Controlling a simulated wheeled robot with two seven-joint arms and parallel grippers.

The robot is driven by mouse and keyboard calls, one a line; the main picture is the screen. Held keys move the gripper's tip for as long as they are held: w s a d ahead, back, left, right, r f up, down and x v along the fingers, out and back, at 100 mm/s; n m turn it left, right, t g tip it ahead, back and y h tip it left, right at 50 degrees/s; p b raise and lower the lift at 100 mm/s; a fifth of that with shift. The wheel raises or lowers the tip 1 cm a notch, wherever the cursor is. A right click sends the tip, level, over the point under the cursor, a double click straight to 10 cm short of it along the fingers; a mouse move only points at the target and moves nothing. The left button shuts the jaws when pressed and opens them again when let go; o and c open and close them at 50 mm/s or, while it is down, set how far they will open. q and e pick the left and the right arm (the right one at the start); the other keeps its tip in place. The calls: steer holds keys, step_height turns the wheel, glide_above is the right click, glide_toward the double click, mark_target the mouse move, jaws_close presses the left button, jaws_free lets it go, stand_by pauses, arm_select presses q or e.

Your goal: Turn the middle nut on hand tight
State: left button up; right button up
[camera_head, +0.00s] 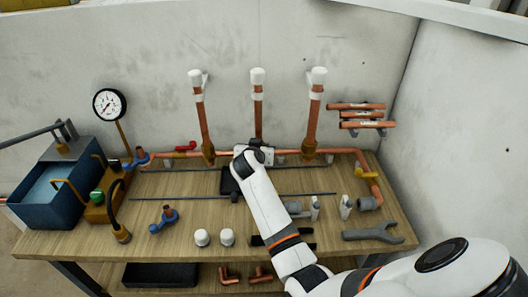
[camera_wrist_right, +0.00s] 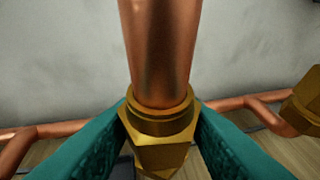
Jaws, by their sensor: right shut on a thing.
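My right gripper (camera_head: 254,150) reaches the base of the middle upright copper pipe (camera_head: 258,118). In the right wrist view its teal fingers are shut on the brass middle nut (camera_wrist_right: 160,128), one on each side. The middle pipe (camera_wrist_right: 160,45) rises out of the nut's collar. In the head view the wrist hides this nut. I cannot tell how tight it sits. My left gripper is not in view.
Brass nuts sit at the left pipe (camera_head: 201,118) and right pipe (camera_head: 314,112); the right nut (camera_wrist_right: 304,100) is close by. A grey wrench (camera_head: 372,233) lies front right.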

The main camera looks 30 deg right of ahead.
steer(key=shift+m+g+h+b, duration=0.4)
steer(key=shift+m+b, duration=0.1)
steer(key=shift+b, duration=0.3)
steer(key=o, duration=0.9)
